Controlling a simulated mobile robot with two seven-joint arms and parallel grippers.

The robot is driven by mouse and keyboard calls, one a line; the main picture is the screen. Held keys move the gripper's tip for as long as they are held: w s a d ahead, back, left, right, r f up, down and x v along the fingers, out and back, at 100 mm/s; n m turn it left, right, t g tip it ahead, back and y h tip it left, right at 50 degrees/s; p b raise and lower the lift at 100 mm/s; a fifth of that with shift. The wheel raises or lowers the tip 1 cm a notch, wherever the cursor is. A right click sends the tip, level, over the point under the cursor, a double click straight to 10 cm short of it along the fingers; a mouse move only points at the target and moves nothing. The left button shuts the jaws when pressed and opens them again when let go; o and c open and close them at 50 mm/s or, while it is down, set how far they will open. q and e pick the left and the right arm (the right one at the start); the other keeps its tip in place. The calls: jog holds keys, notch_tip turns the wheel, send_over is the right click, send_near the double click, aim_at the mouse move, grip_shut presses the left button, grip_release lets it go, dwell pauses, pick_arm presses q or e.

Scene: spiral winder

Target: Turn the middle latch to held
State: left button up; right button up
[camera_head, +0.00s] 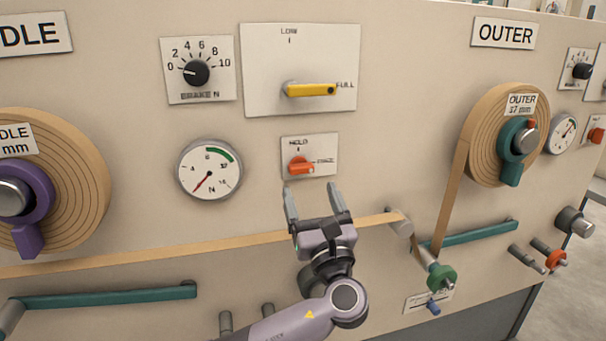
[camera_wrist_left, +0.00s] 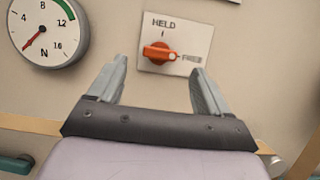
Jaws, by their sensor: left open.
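The middle latch is an orange-red knob (camera_head: 301,167) on a small white plate (camera_head: 323,148) marked HELD at the top and what looks like FREE at the right. Its handle points right, toward FREE. In the left wrist view the knob (camera_wrist_left: 158,54) sits ahead of the fingers, between their lines. My left gripper (camera_head: 315,190) is open and empty, just below the knob and apart from it. It also shows in the left wrist view (camera_wrist_left: 158,85). My right gripper is not in view.
A round gauge (camera_head: 209,169) is left of the latch plate. A yellow lever (camera_head: 310,90) pointing to FULL is above. A tan strip (camera_head: 240,243) crosses the panel behind my gripper to a roller (camera_head: 401,224). The outer spool (camera_head: 484,120) is at right.

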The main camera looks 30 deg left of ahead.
aim_at(303, 172)
pick_arm(q)
jog(key=p+x, duration=0.1)
jog(key=x, duration=0.5)
jog(key=shift+w+a, duration=0.2)
jog(key=shift+w, duration=0.05)
jog(key=c, duration=1)
